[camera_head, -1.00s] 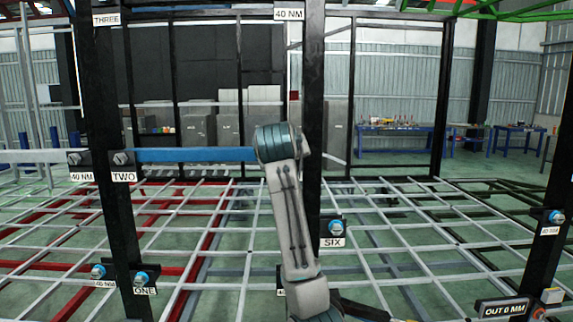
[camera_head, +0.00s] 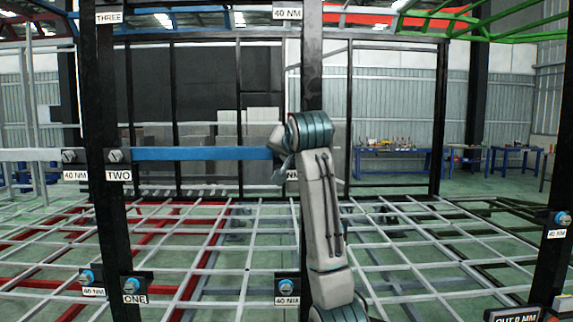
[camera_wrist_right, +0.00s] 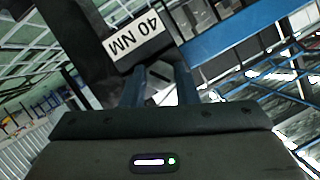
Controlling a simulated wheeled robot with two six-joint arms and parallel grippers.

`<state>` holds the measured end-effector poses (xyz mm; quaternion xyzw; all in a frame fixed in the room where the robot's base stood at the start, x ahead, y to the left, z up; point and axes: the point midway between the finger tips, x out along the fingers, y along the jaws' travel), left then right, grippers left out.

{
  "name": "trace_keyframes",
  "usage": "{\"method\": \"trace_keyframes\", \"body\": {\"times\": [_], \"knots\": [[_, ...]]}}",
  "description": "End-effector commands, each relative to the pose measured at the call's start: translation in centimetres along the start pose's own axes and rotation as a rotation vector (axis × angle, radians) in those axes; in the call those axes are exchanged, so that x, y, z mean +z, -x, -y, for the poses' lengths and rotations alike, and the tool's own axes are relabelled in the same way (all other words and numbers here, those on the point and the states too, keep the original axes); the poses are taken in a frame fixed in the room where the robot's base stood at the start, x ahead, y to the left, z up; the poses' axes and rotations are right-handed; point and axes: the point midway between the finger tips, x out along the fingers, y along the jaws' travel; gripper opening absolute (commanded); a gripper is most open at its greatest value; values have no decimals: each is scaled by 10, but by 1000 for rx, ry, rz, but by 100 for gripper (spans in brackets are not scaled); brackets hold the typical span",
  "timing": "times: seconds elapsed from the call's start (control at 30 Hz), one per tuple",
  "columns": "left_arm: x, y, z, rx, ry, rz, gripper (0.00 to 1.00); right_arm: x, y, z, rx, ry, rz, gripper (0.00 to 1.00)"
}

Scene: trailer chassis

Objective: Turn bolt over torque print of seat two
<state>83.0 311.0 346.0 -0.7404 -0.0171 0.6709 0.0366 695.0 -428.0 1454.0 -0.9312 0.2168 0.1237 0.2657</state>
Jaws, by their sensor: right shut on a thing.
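My right gripper (camera_head: 281,140) is at the right end of the blue beam (camera_head: 203,154), by the middle black post (camera_head: 312,62). A torque print reading 40 NM (camera_wrist_right: 136,41) shows upside down in the right wrist view, just beyond the fingers. My right gripper's fingers (camera_wrist_right: 161,82) are shut on a bolt (camera_wrist_right: 159,97) beside that print; the bolt is mostly hidden between them. In the head view my arm covers most of the print and the bolt. The beam's left end has a bolt (camera_head: 115,156) over the TWO label (camera_head: 119,176). My left gripper is not in view.
A grey bolt over another 40 NM print (camera_head: 75,175) sits left of TWO. Blue bolts sit lower, at ONE (camera_head: 134,299) and at a lower 40 NM print (camera_head: 287,300). A floor grid of bars spreads behind; workbenches (camera_head: 400,160) stand far right.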

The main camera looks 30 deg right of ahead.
Motion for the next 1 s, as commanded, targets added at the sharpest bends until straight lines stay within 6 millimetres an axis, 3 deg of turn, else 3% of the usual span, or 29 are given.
{"method": "trace_keyframes", "body": {"times": [0.67, 0.7, 0.8, 1.0], "knots": [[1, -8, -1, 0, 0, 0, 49, 2, -1, -1, -22, -61, 6, 4], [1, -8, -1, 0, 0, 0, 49, 2, -1, -1, -22, -61, 6, 29], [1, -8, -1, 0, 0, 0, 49, 2, -1, -1, -23, -61, 4, 49], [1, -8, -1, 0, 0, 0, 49, 1, 0, -1, -24, -61, 2, 49]]}}
